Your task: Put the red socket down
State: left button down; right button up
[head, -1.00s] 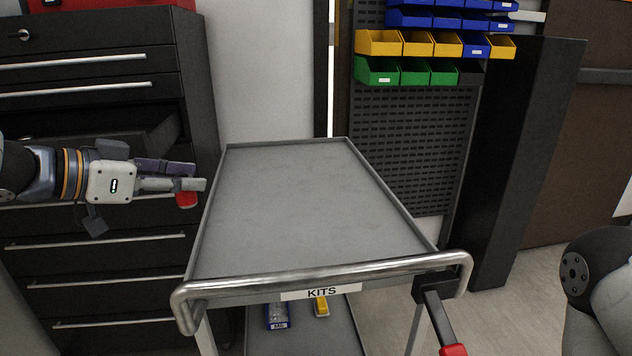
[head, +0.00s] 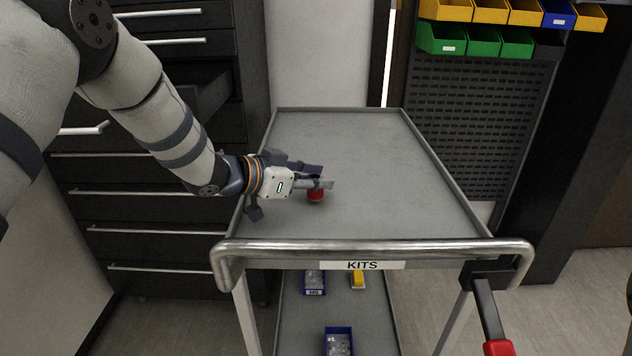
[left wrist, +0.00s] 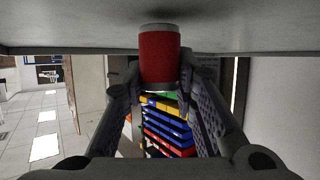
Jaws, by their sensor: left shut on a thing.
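The red socket (head: 316,195) is a short red cylinder with a metal rim. My left gripper (head: 325,184) is shut on it, over the left part of the cart's grey top tray (head: 370,150). In the left wrist view the socket (left wrist: 160,58) sits between the two fingertips of my left gripper (left wrist: 160,84). Its far end is close to the tray surface (left wrist: 240,35); I cannot tell for sure whether it touches. My right gripper is not in view.
The tray top is otherwise empty, with a low raised rim. A metal handle (head: 370,249) with a KITS label runs along the near edge. A black drawer cabinet (head: 170,160) stands to the left. The lower shelf holds blue bins (head: 338,340) and a yellow item (head: 358,280).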

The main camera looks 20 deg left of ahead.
pick_arm(q)
jog(key=shift+f, duration=0.45)
jog(key=c, duration=1.3)
grip_release()
jog(key=shift+s+a+r, duration=0.1)
jog(key=shift+a+r, duration=0.05)
jog(key=shift+r, duration=0.2)
jog(key=p+v, duration=0.1)
jog(key=v, duration=0.5)
jog(key=shift+s+a+r, duration=0.2)
jog(key=shift+a+r, duration=0.05)
jog(key=shift+r, duration=0.05)
jog(key=v, duration=0.4)
jog(key=shift+s+a+f, duration=0.25)
jog(key=shift+s, duration=0.2)
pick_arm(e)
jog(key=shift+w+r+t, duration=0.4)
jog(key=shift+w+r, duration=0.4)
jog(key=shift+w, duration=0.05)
